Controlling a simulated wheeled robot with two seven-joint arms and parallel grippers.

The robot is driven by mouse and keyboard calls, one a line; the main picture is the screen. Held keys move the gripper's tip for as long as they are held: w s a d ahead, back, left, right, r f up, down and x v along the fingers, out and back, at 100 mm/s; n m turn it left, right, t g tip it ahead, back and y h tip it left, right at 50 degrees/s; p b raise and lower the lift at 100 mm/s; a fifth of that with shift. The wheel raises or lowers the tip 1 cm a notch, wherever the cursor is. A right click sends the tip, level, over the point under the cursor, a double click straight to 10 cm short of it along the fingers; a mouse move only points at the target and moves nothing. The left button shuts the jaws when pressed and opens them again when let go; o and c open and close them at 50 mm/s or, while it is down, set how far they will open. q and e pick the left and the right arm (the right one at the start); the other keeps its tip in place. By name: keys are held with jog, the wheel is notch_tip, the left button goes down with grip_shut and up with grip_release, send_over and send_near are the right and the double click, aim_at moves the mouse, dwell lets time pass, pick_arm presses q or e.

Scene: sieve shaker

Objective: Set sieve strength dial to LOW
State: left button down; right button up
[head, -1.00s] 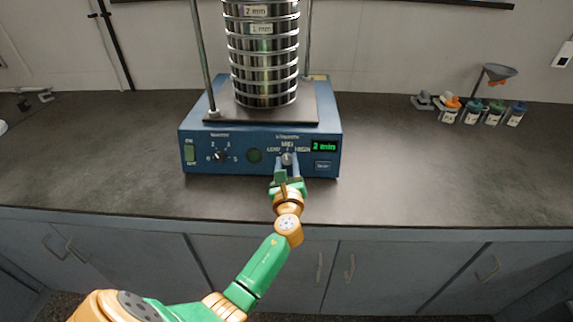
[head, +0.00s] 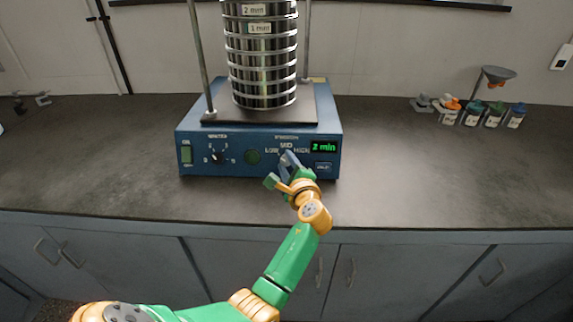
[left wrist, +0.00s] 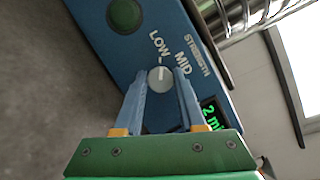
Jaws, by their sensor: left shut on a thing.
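The blue sieve shaker (head: 232,172) stands on the counter. Its strength dial (left wrist: 160,79) is a small round grey knob on the front panel. In the left wrist view, the LOW label (left wrist: 159,44) is above the dial and the MID label (left wrist: 183,63) is to its upper right. The dial's pale mark seems to point up toward LOW, but it is small. My left gripper (head: 287,158) is rolled over, with its two blue fingers (left wrist: 160,88) shut on the dial, one on each side. It mostly hides the dial in the head view. My right gripper is not in view.
A stack of steel sieves (head: 262,60) stands on the shaker between rods. The minutes dial (head: 218,158), green button (head: 253,157) and 2 min display (head: 325,147) are nearby. Small bottles (head: 494,115) stand far right.

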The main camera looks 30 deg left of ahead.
pick_arm(q)
jog(key=shift+n, duration=0.6)
jog(key=c, duration=0.5)
grip_release()
jog(key=shift+w, duration=0.1)
